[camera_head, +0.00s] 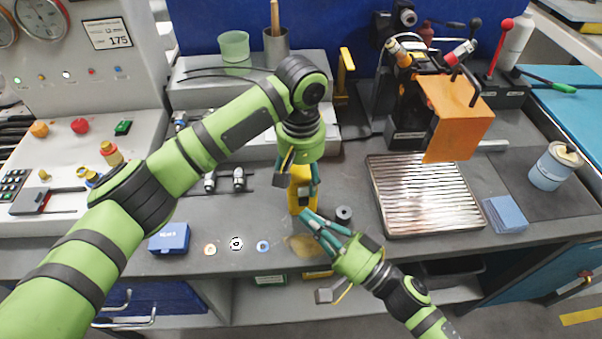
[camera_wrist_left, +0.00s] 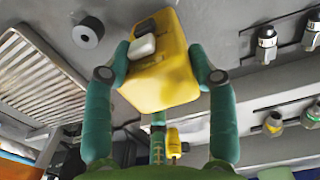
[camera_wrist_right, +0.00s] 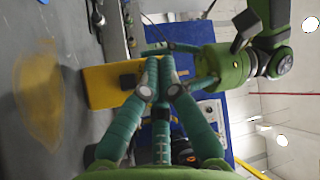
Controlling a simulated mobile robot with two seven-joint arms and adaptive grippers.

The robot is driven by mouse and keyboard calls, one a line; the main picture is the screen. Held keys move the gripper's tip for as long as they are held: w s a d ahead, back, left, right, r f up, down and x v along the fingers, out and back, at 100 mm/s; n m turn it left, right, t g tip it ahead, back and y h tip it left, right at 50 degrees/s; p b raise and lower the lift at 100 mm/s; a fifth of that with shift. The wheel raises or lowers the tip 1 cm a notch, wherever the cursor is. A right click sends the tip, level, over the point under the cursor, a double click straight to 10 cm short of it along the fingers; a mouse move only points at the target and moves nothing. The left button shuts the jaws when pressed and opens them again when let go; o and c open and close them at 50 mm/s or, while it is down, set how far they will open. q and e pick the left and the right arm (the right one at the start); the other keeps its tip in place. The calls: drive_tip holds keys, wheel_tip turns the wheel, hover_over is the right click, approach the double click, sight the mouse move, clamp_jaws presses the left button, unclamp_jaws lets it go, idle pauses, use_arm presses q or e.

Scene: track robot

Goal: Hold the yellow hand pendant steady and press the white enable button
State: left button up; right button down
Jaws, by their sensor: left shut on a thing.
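The yellow pendant (camera_head: 296,200) stands over the grey worktop, held between the fingers of my left gripper (camera_head: 302,188). In the left wrist view the pendant (camera_wrist_left: 165,75) shows a white button (camera_wrist_left: 142,46) beside a dark one (camera_wrist_left: 145,27), with teal fingers on both its sides. My right gripper (camera_head: 308,218) points at the pendant from the lower right, its fingers drawn together. In the right wrist view its fingertips (camera_wrist_right: 160,82) overlap the pendant (camera_wrist_right: 100,86); I cannot tell whether they touch it. The white button is hidden in the head view.
A dark ring (camera_head: 344,214) lies just right of the pendant. A ribbed metal tray (camera_head: 376,190) and an orange plate (camera_head: 455,115) are farther right. A blue box (camera_head: 169,238) and small round pieces (camera_head: 236,243) lie at the front left. A grey raised ledge (camera_head: 330,125) is behind.

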sight(291, 189)
drive_tip(key=shift+w, duration=0.95)
drive_tip(key=shift+w, duration=0.15)
idle(0.7)
drive_tip(key=shift+w, duration=0.3)
drive_tip(key=shift+w, duration=0.6)
idle(0.6)
drive_tip(key=shift+s, duration=1.05)
